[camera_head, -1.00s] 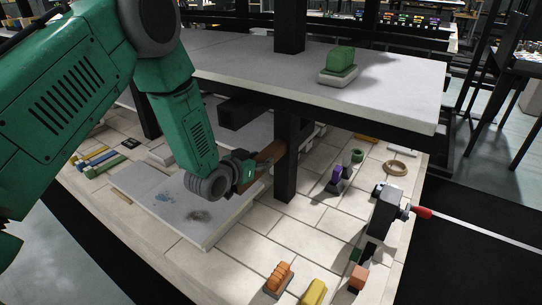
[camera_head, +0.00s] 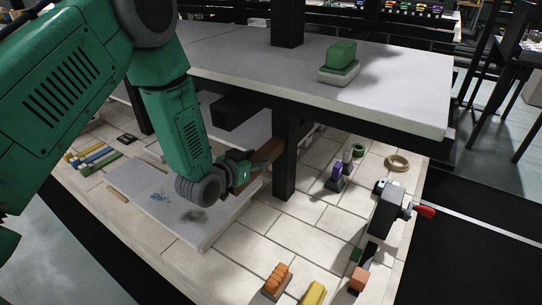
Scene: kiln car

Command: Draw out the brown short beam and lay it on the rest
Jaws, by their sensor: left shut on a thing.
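The brown short beam (camera_head: 266,154) shows to the left of the black post, under the raised shelf. My left gripper (camera_head: 246,168) is shut on the brown short beam near its front end. The beam's far end reaches close to the post, and I cannot tell whether it touches anything there. A light slab (camera_head: 160,213) with dark and blue stains lies below the gripper. I cannot tell for sure which thing is the rest. My right gripper is not in view.
The black post (camera_head: 286,160) and the pale shelf (camera_head: 400,88) above it stand close to the beam. A green block (camera_head: 341,55) sits on the shelf. A clamp-like black device (camera_head: 386,210) with a red handle stands at right. Orange (camera_head: 278,277) and yellow (camera_head: 314,293) pieces lie in front.

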